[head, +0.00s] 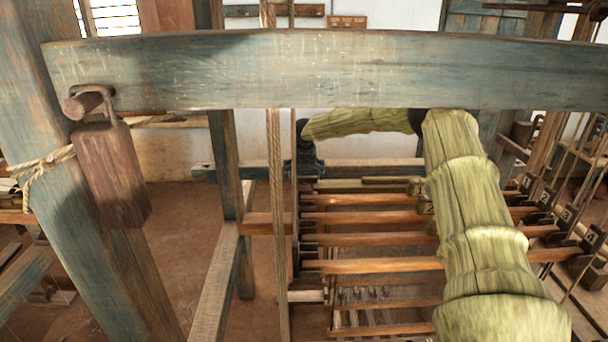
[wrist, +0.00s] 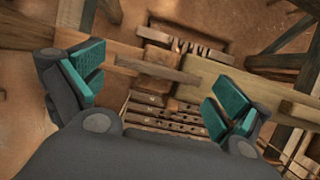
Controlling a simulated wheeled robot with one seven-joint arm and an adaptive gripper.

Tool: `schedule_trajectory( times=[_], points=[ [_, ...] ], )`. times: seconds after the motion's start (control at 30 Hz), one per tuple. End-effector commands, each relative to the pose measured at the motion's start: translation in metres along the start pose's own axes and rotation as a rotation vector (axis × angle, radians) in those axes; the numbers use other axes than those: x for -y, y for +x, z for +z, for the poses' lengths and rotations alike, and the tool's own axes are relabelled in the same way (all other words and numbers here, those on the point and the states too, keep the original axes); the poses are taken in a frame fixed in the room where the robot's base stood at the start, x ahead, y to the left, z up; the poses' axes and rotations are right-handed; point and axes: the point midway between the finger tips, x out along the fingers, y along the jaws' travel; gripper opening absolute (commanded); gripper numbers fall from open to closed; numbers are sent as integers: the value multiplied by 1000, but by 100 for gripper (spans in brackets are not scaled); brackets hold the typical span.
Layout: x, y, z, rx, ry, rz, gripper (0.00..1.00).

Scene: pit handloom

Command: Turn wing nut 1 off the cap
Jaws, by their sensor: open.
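In the wrist view my gripper (wrist: 158,90) is open, its two teal-padded fingers wide apart with nothing held between them. Beyond and between the fingers a narrow wooden bar (wrist: 158,68) lies across, close to a small brown wooden block (wrist: 156,56) on a timber. I cannot tell whether this bar is wing nut 1 or whether the block is the cap. In the head view my sleeved arm reaches behind the top beam, and its dark end hangs by a post at centre left. The fingertips and the wing nut cannot be made out there.
A thick weathered beam (head: 330,72) crosses the head view in front of my arm. A wooden weight (head: 110,172) hangs at left by a leaning post. A rope (head: 276,200) hangs near my arm's end. Several wooden bars (head: 370,238) lie below.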

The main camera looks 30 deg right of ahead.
Motion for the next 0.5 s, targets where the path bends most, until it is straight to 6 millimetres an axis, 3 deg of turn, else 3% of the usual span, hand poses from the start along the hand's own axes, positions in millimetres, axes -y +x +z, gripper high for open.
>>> schedule_trajectory(
  times=[0.2,0.5],
  points=[
    [0,14,0,-1,1,0,100],
    [1,19,0,0,2,0,100]
  ],
)
